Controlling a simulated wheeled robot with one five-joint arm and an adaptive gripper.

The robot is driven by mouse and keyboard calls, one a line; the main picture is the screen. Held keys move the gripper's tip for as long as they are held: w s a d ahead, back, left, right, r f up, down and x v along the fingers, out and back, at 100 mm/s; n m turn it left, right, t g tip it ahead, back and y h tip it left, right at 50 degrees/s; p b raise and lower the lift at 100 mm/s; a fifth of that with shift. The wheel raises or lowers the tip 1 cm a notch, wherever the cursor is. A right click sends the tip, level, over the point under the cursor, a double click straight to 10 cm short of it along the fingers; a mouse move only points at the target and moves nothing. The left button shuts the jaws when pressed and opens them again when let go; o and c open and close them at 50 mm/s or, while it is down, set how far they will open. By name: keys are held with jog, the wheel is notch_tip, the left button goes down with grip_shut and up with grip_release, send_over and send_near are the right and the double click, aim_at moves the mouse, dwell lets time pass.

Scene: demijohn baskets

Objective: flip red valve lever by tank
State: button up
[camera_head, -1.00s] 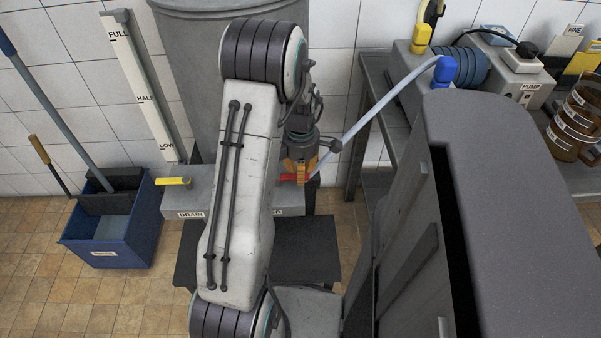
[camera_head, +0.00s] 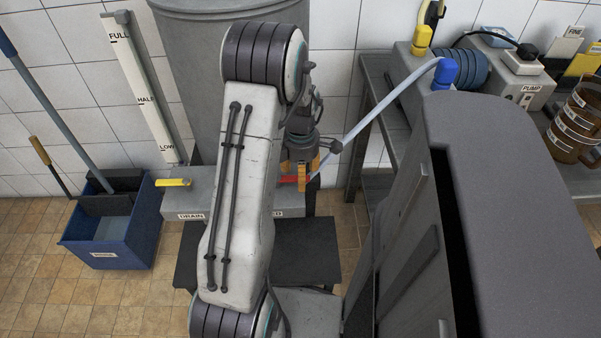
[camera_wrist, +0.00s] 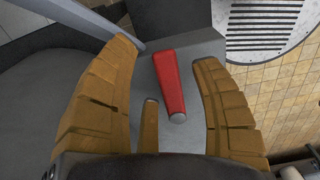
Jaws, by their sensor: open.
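The red valve lever (camera_wrist: 169,80) lies between the open fingers of my gripper (camera_wrist: 165,75) in the wrist view, on a grey block. Its rounded end points toward my palm, and I see a gap on both sides of it. In the head view only a bit of the red lever (camera_head: 290,180) shows beside the orange fingers of my gripper (camera_head: 302,172); my arm hides the rest. The grey tank (camera_head: 195,70) stands behind, partly covered by my arm.
A yellow lever (camera_head: 173,182) sits on the block's left end, above the DRAIN label (camera_head: 191,216). A blue bucket (camera_head: 110,235) with a mop is at left. A pale hose (camera_head: 385,105) runs down from the pump bench (camera_head: 375,75). A round floor grate (camera_wrist: 262,30) shows in the wrist view.

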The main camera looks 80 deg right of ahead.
notch_tip(320, 180, up, 12)
dwell(0.8)
jog(key=shift+m, duration=0.3)
dwell(0.5)
